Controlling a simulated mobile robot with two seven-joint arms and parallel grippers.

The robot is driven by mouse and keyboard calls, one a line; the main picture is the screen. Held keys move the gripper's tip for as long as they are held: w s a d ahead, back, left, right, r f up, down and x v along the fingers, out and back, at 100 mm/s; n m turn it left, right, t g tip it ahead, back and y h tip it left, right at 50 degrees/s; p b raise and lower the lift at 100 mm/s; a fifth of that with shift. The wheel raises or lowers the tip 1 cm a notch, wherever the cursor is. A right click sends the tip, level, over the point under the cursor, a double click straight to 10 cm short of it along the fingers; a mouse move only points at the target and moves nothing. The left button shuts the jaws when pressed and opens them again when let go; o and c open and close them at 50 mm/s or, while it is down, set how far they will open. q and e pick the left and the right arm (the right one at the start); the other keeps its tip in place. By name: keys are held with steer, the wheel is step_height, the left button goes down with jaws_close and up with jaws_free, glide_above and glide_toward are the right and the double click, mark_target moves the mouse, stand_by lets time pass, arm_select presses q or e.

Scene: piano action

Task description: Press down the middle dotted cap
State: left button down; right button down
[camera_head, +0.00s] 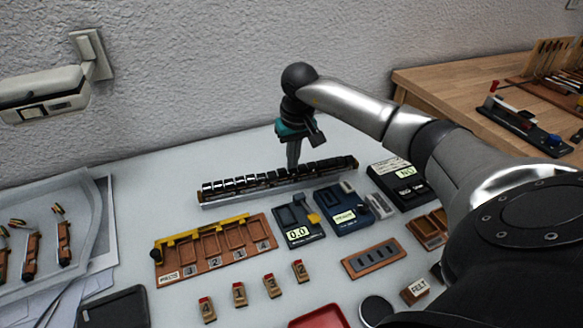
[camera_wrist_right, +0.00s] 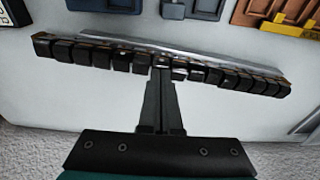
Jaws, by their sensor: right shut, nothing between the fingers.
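A long rail with a row of black caps (camera_head: 235,184) lies on the white table near the wall. The same row of black caps (camera_wrist_right: 110,57) crosses the right wrist view. A few caps near its middle (camera_wrist_right: 180,70) seem to carry small pale marks, too small to read as dots for sure. My right gripper (camera_head: 293,165) points down at the row, its fingers shut and empty. In the right wrist view its fingertips (camera_wrist_right: 162,73) overlap the row near the middle and hide part of a cap. I cannot tell whether they touch it. My left gripper is not in view.
In front of the rail stand a brown tray with a yellow bar (camera_head: 215,247), a gauge reading 0.0 (camera_head: 298,234) and a dark blue device (camera_head: 343,222). Several red-tipped wooden blocks (camera_head: 239,294) lie nearer. A black device (camera_head: 398,190) stands right of the rail.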

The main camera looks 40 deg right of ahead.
steer(key=shift+f, duration=0.35)
steer(key=shift+r+p, duration=0.5)
steer(key=shift+r, duration=0.4)
steer(key=shift+r+p, duration=2.05)
steer(key=shift+r, duration=0.6)
